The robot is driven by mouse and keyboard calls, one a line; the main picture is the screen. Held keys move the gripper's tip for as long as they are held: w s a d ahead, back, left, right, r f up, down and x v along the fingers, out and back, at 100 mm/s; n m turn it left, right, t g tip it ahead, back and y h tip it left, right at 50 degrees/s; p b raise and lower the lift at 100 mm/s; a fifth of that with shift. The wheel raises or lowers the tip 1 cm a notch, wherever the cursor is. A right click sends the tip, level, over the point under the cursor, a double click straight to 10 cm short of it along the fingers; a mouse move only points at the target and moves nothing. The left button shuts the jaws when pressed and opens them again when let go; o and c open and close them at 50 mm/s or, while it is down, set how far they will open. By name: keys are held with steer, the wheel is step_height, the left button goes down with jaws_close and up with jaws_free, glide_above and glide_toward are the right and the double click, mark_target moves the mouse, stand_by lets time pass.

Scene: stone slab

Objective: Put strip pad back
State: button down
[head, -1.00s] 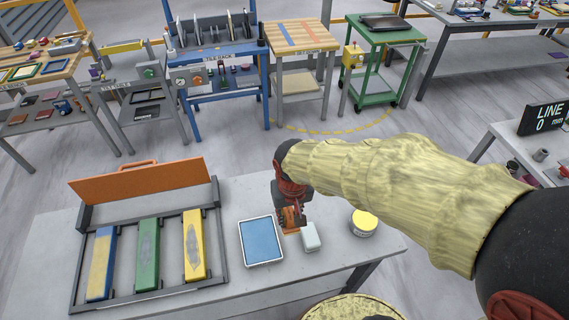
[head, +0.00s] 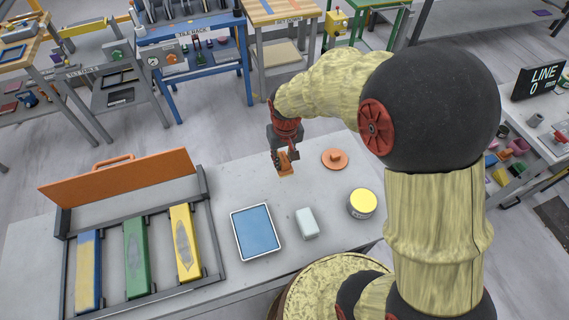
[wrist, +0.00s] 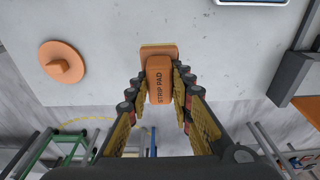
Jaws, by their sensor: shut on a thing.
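The strip pad (wrist: 158,82) is an orange block with its name printed on it, on a wider base. In the wrist view it lies between my gripper's fingers (wrist: 160,95), which are shut on it. In the head view my gripper (head: 285,158) holds the orange strip pad (head: 286,170) over the far part of the stone slab table (head: 230,185), beyond the blue tray. I cannot tell whether the pad touches the slab. An orange round disc with a knob (head: 335,158) lies right of my gripper; it also shows in the wrist view (wrist: 62,62).
A blue tray (head: 256,232), a white block (head: 306,223) and a yellow-lidded tub (head: 362,203) stand nearer on the slab. At left is a rack (head: 212,240) with an orange lid (head: 122,178), holding blue-yellow, green and yellow bars. The slab between rack and gripper is clear.

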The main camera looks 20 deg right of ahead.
mark_target(285, 153)
steer(key=shift+w+d+f, duration=0.3)
steer(key=shift+w+f, duration=0.15)
steer(key=shift+f, duration=0.2)
steer(key=shift+w+d+f, duration=0.25)
steer(key=shift+w+f, duration=0.2)
steer(key=shift+f, duration=0.15)
steer(key=shift+w+d+f+b, duration=0.15)
steer(key=shift+f+b, duration=0.25)
steer(key=shift+f, duration=0.5)
steer(key=shift+w+a+f+b, duration=0.1)
steer(key=shift+f+b, duration=0.25)
steer(key=shift+f, duration=0.5)
steer(key=shift+f, duration=0.2)
steer(key=c, duration=1.6)
jaws_free()
steer(key=shift+r, duration=0.2)
